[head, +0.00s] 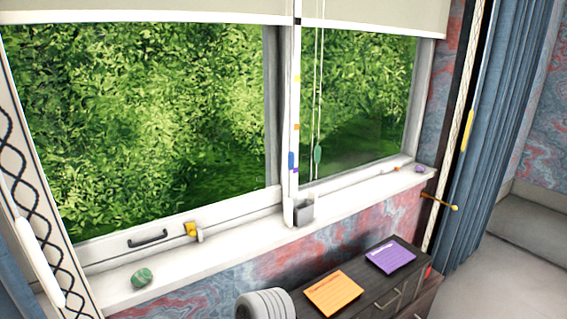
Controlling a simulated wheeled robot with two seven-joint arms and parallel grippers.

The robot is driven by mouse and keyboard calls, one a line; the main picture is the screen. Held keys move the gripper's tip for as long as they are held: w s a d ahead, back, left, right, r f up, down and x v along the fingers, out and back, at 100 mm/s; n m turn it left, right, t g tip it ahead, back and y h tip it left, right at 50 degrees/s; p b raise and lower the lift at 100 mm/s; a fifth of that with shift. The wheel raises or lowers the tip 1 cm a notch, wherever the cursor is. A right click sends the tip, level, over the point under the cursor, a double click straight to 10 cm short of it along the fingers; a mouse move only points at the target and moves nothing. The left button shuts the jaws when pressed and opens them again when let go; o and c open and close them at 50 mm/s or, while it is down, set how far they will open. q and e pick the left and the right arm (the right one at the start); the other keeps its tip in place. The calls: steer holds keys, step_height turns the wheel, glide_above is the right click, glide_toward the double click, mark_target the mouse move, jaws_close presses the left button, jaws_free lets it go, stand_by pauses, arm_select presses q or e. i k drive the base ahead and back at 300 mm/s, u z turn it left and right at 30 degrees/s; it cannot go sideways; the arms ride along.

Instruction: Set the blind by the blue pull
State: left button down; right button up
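Two cream blind panels hang at the top of the window, a left one (150,8) and a right one (380,15). Both are mostly raised, and their lower edges sit near the top of the glass. A small blue piece (291,160) shows against the white window post; I cannot tell how it is attached. Just right of the post, thin pale cords (319,80) hang down. A teal-green pull (317,154) hangs on them in front of the right pane. Neither of my grippers is in view.
The white sill (230,236) holds a green stone (142,277), a yellow item (191,230) and a grey cup (303,210). A dark cabinet (411,264) below bears orange (333,293) and purple (390,256) cards. A blue curtain (500,130) hangs at right.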

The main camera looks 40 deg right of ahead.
mark_target(291, 155)
steer(key=z, duration=1.6)
steer(key=k, duration=0.35)
steer(key=z, duration=1.2)
steer(key=i, duration=1)
steer(key=u, duration=0.15)
